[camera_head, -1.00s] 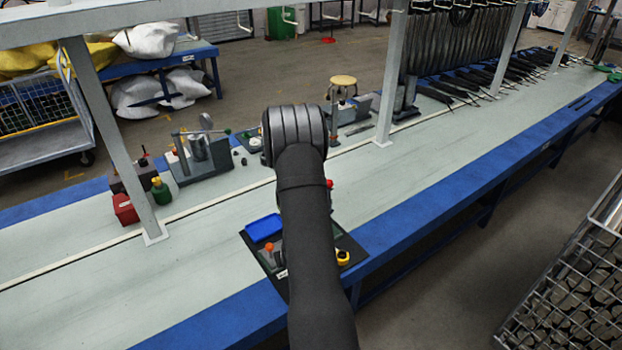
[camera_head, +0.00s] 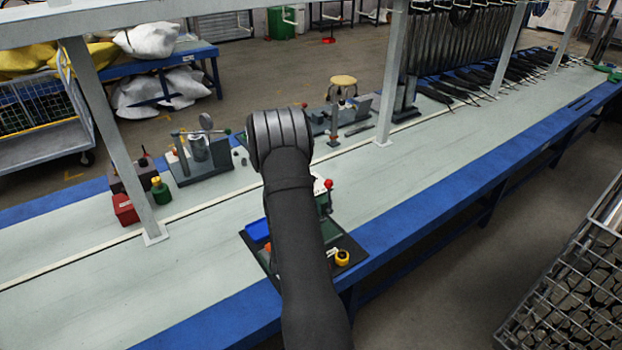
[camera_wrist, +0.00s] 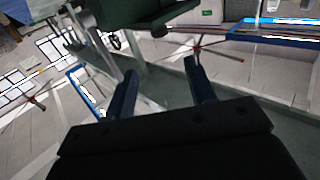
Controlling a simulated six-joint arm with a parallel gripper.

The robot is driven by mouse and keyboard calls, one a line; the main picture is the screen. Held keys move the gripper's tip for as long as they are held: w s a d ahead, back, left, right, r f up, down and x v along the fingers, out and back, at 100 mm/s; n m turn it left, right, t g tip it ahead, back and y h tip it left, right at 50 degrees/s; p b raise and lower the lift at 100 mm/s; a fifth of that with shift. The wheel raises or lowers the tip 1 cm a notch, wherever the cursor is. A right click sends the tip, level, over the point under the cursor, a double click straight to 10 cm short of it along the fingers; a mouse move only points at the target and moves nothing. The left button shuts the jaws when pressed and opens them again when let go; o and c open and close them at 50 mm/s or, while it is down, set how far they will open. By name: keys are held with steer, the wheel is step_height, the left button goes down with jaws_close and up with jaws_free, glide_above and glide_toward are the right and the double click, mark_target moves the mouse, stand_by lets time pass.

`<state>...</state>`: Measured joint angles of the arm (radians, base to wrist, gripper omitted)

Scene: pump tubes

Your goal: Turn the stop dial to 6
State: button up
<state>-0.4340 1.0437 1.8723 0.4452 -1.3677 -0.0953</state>
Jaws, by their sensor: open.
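A black board (camera_head: 352,246) lies at the blue front edge of the bench, partly behind my arm. A yellow round knob with a dark centre (camera_head: 342,257) sits at its right front corner; it may be the stop dial, but no numbers can be read. A green device with a red ball lever (camera_head: 328,184) stands behind it. My gripper is hidden behind my arm in the head view. In the wrist view my gripper (camera_wrist: 160,72) is open, with two blue fingers apart and nothing between them. A dark green body (camera_wrist: 145,12) shows above the fingers.
A blue tray (camera_head: 257,229) and a partly hidden orange knob are left of my arm. A lever fixture (camera_head: 200,154), a green bottle (camera_head: 160,190) and a red box (camera_head: 125,209) stand behind. Posts (camera_head: 392,75) rise from the bench.

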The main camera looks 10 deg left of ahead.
steer(key=w, duration=1.5)
steer(key=shift+w, duration=0.15)
steer(key=c, duration=0.9)
